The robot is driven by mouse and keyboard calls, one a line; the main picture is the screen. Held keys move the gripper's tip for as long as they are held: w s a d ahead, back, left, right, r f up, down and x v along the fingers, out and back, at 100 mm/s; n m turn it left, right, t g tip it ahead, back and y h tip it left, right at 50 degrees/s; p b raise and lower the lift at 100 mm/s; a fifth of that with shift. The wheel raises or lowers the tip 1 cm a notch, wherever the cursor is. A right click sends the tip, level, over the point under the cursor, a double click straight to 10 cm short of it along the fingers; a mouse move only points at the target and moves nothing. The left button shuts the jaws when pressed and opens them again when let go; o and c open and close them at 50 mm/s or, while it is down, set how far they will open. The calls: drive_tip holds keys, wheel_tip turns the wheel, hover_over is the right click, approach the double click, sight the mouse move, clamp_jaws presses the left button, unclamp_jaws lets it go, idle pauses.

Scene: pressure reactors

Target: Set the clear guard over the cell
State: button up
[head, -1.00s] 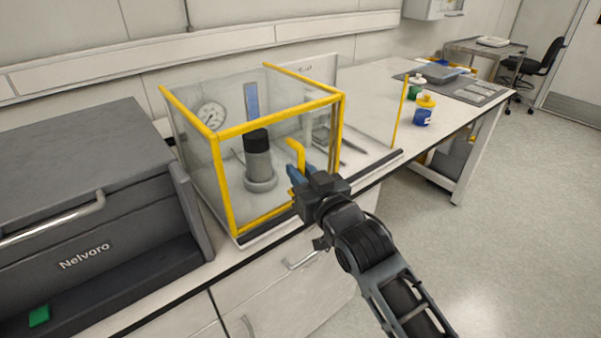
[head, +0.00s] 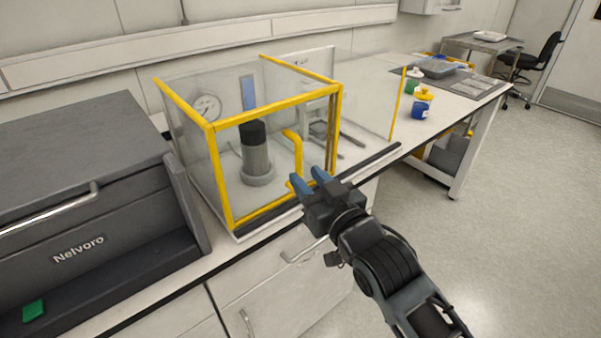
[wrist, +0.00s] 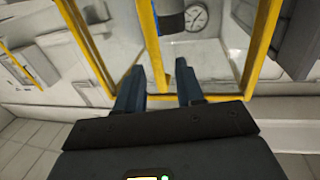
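The clear guard (head: 228,122) is a see-through box with yellow edges on the bench. It stands around the cell (head: 255,160), a grey cylinder with a dark top on a round base. A yellow handle (head: 298,155) is on the guard's front. My gripper (head: 309,178) is just in front of the handle with its blue fingers apart, and it holds nothing. In the wrist view the open fingers (wrist: 159,88) point at the guard, with a yellow bar between and beyond their tips. The gauge (wrist: 194,17) and part of the cell (wrist: 171,20) show behind.
A grey Nelvoro machine (head: 80,190) stands close on the left. A clear panel with a yellow post (head: 398,105) stands to the right. Blue (head: 420,107) and green (head: 411,86) bottles are farther along the bench.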

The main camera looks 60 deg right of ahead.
drive_tip(key=shift+v, duration=1.25)
drive_tip(key=shift+a, duration=0.1)
drive_tip(key=s+a+f+n+y, duration=0.3)
drive_tip(key=s+a+f+y, duration=0.2)
drive_tip(key=s+a, duration=0.55)
drive_tip(key=s+a+n+y, duration=0.1)
drive_tip(key=s+a, duration=0.2)
drive_tip(key=s, duration=0.3)
drive_tip(key=s+a+n+g+y, duration=0.1)
drive_tip(key=s+a+y, duration=0.1)
drive_tip(key=s, duration=0.5)
drive_tip(key=shift+a+r, duration=0.4)
drive_tip(key=shift+a, duration=0.35)
